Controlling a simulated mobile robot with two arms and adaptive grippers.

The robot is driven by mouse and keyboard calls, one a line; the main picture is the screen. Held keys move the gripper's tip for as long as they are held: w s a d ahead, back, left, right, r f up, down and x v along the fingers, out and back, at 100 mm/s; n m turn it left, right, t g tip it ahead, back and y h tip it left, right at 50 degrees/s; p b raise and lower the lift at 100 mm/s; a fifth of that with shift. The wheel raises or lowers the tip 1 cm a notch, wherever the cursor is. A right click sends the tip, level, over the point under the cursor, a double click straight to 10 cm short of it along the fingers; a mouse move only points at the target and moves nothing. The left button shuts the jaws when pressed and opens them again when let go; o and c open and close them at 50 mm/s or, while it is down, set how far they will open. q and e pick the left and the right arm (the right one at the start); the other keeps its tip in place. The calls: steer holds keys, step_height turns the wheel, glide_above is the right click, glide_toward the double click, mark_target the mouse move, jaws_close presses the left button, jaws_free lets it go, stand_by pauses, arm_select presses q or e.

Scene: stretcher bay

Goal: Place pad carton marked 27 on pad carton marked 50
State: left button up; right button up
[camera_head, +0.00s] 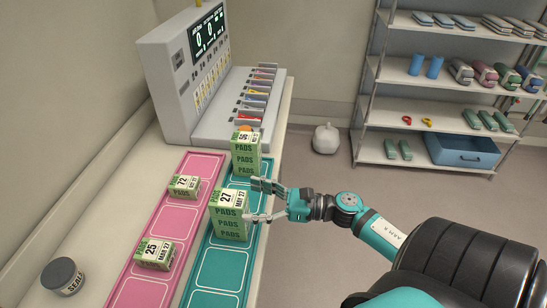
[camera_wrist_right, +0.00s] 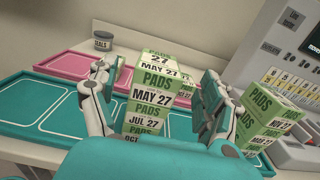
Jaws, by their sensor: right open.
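The green-and-white pad carton marked 27 (camera_head: 228,200) tops a stack of cartons on the teal tray in the head view. It also shows in the right wrist view (camera_wrist_right: 158,80), above other cartons. My right gripper (camera_head: 254,200) is open at this stack, with one finger on each side of the top carton in the wrist view (camera_wrist_right: 162,72). I cannot tell whether the fingers touch it. Farther back on the teal tray stands another stack, whose top carton (camera_head: 245,142) seems to read 50 or 56. Part of this stack shows at right in the wrist view (camera_wrist_right: 276,110). My left gripper is not in view.
The teal tray (camera_head: 216,268) has empty outlined places at its near end. The pink tray (camera_head: 148,292) beside it holds cartons marked 72 (camera_head: 184,186) and 25 (camera_head: 155,253). A grey dispenser with a screen (camera_head: 190,75) stands behind. A dark-lidded jar (camera_head: 63,276) stands at left.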

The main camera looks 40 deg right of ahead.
steer(key=shift+b+v, duration=0.65)
steer(key=shift+v, duration=2)
steer(key=d+f+m+t+h, duration=0.1)
steer(key=d+f+m+h, duration=0.35)
steer(key=f+m, duration=0.6)
steer(key=d+f+m+t+h, duration=0.1)
steer(key=d+f+m+h, duration=0.3)
steer(key=f+m, duration=0.7)
steer(key=s+a+f+m+g+h, duration=0.25)
steer(key=s+f+m, duration=0.2)
steer(key=f, duration=0.55)
steer(key=s+a+f+m+g+h, duration=0.1)
steer(key=s+f+m+g+h, duration=0.25)
steer(key=f, duration=0.55)
steer(key=s+a+f+m+g, duration=0.2)
steer(key=s+a+f+m, duration=0.2)
steer(key=s, duration=0.4)
steer(key=s+a+f+m+g+y, duration=0.1)
steer(key=s+a+f+m+g, duration=0.2)
steer(key=s+f, duration=0.4)
steer(key=s+a+f+m+g+y, duration=0.1)
steer(key=s+a+f+m+g, duration=0.2)
steer(key=s, duration=0.6)
steer(key=a+f+m, duration=0.2)
steer(key=a, duration=0.1)
steer(key=shift+a+f, duration=0.15)
steer(key=shift+a, duration=0.05)
